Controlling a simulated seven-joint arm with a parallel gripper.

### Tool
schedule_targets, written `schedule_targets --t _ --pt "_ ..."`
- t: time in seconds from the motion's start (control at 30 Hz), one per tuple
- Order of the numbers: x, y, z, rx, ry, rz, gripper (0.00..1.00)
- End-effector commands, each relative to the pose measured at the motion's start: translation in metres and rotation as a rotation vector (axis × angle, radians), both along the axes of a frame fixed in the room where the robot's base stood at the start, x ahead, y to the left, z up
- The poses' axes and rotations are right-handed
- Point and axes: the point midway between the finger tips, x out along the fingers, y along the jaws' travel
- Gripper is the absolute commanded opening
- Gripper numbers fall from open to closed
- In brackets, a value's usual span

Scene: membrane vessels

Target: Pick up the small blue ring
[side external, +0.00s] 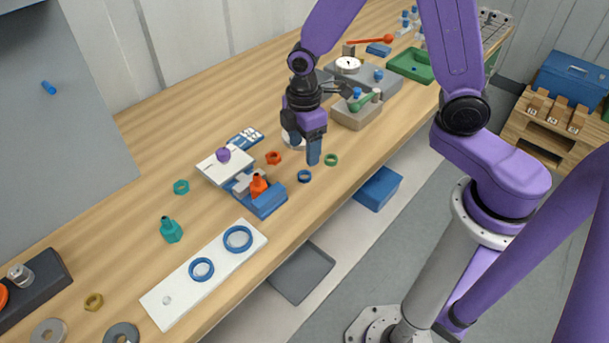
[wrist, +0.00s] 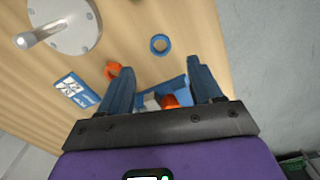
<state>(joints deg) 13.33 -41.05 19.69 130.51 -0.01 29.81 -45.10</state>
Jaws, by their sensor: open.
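The small blue ring (side external: 304,176) lies flat on the wooden table near its front edge. It also shows in the wrist view (wrist: 160,44), beyond and between my two fingertips. My gripper (side external: 313,161) points down above the table, just behind and to the right of the ring in the side view. In the wrist view its blue fingers (wrist: 159,72) are spread apart with nothing between the tips. The ring is apart from the fingers and fully visible.
A green ring (side external: 331,159) lies close by on the right. An orange nut (side external: 273,157) and a blue fixture (side external: 268,203) with an orange part lie to the left. A white plate (side external: 168,308) holds two larger blue rings (side external: 238,238). A grey disc with a rod (wrist: 62,22) stands near.

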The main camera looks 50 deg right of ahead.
Motion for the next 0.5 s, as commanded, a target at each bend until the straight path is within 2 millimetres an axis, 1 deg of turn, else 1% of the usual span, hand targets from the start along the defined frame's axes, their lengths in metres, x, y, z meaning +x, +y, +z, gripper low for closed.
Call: schedule_targets --t 0.03,0.1,0.37,0.5 --pt "-0.001 -0.001 -0.007 -0.002 0.005 0.000 0.65" --pt "-0.001 0.000 -0.014 -0.002 0.004 0.000 0.65" --pt "0.000 0.000 -0.026 -0.001 0.001 0.000 0.65" --pt "-0.002 -0.003 -0.040 -0.003 0.005 -0.001 0.65"
